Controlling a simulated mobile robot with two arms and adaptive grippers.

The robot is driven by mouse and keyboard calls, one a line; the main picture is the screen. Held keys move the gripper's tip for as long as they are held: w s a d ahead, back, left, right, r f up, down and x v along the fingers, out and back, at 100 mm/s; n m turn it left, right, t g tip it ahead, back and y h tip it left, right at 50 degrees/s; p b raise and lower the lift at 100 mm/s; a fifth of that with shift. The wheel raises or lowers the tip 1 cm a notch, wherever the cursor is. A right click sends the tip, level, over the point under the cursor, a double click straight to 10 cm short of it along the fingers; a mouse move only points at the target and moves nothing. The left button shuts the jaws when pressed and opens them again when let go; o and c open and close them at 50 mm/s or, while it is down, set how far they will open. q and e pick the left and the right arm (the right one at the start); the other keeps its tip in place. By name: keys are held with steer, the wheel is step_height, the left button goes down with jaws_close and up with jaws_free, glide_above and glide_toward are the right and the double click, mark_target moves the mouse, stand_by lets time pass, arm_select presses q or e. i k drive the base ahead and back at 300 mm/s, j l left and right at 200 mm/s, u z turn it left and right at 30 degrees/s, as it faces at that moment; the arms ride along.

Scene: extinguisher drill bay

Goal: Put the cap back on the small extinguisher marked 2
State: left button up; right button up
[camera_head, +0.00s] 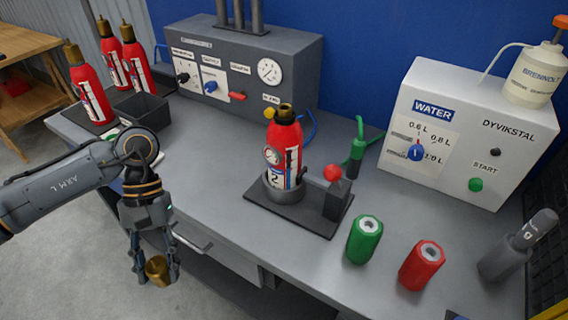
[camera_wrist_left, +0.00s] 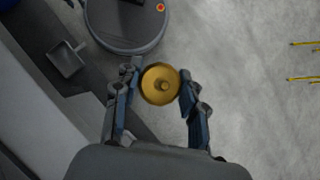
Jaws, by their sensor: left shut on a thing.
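The small extinguisher marked 2 (camera_head: 284,150) is red and stands upright in a round holder on a dark base plate (camera_head: 303,216) at the middle of the bench. A dark neck with a brassy rim shows at its top. My left gripper (camera_head: 156,268) is shut on a brass cap (camera_head: 157,271), off the bench's front edge and to the left of the extinguisher. The left wrist view shows the round cap (camera_wrist_left: 160,84) between the two fingertips (camera_wrist_left: 160,88). My right gripper is not clearly in view.
A red-knobbed lever (camera_head: 333,172) stands beside the holder. A green cylinder (camera_head: 364,240) and a red cylinder (camera_head: 422,265) stand at the front right. The white water unit (camera_head: 455,130) and grey gauge box (camera_head: 245,75) stand behind. Several red extinguishers (camera_head: 90,85) stand at the far left.

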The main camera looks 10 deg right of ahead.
mark_target(283, 150)
steer(key=i+j, duration=0.1)
steer(key=j, duration=0.35)
steer(key=i+j, duration=0.1)
steer(key=j, duration=0.35)
steer(key=i+j, duration=0.1)
steer(key=j, duration=0.35)
steer(key=i+j, duration=0.1)
steer(key=j, duration=0.3)
steer(key=j+z, duration=0.15)
steer(key=j, duration=0.15)
steer(key=z, duration=1.1)
